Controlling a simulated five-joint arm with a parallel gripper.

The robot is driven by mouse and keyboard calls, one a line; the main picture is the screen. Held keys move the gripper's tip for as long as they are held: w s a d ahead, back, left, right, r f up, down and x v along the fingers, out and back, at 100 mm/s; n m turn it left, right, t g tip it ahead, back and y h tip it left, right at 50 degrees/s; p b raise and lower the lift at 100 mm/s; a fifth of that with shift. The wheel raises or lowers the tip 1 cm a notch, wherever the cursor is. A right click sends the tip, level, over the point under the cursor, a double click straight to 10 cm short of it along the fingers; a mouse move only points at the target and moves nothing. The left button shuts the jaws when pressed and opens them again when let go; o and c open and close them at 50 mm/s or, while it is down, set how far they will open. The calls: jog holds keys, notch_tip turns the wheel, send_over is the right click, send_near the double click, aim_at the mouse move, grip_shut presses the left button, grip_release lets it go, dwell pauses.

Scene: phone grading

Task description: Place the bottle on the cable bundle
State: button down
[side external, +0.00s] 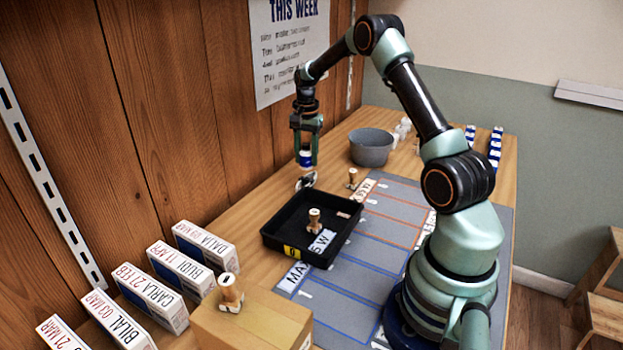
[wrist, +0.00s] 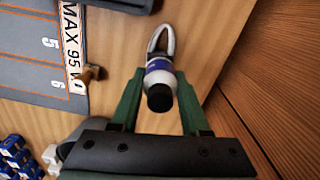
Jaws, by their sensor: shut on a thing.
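The bottle (side external: 305,159) is small and white with a blue band; in the wrist view the bottle (wrist: 160,84) shows its black cap towards the camera. My gripper (side external: 306,155) points down and is shut on the bottle, with one green finger on each side in the wrist view (wrist: 160,76). The cable bundle (side external: 306,181) is a pale loop on the wooden table, just below the bottle in the side view. In the wrist view the cable bundle (wrist: 161,38) shows partly, beyond the bottle's base. The bottle appears slightly above it; contact cannot be told.
A black tray (side external: 272,237) holding a wooden stamp (side external: 314,221) lies in front of the cable bundle. A grey bowl (side external: 371,149) stands to the right at the back. Another stamp (side external: 352,178) stands between them. The wooden wall is close on the left.

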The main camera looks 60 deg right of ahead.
aim_at(307, 166)
jog(key=shift+f, duration=1.65)
jog(key=shift+f, duration=0.15)
jog(key=shift+c, duration=1.9)
grip_release()
